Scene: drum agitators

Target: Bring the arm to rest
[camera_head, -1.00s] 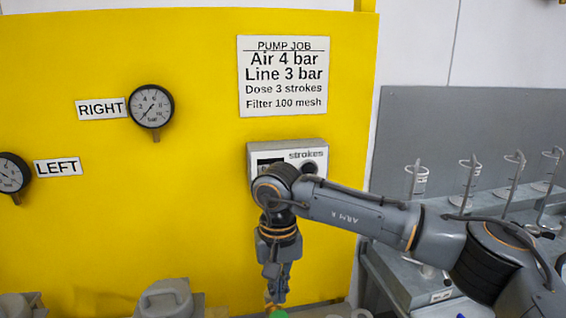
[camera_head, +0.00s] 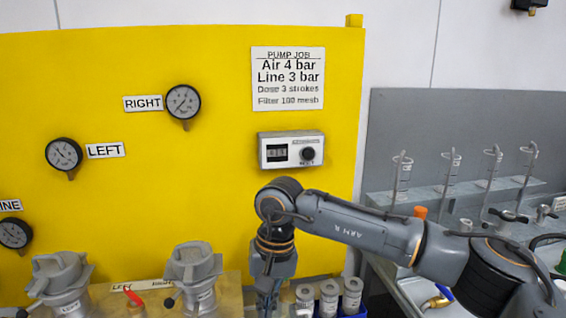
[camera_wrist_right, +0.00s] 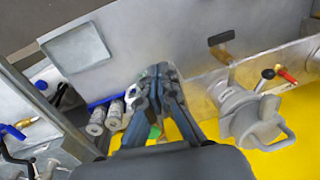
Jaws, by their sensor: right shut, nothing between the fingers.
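My right arm (camera_head: 350,222) comes in from the right in the head view and bends down at the wrist in front of the yellow panel (camera_head: 225,50). My right gripper (camera_head: 268,290) points downward, below the strokes counter (camera_head: 290,150), with its lower end close to the bottom edge of the picture. In the right wrist view the gripper (camera_wrist_right: 158,85) is shut, with nothing seen between its fingers. My left gripper is not in view.
Several metal canisters (camera_head: 329,297) stand right of the gripper. Two grey lidded pump heads (camera_head: 193,265) (camera_head: 62,278) stand to its left. Gauges (camera_head: 183,102) hang on the panel. A rack with glass tubes (camera_head: 450,165) stands at the right.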

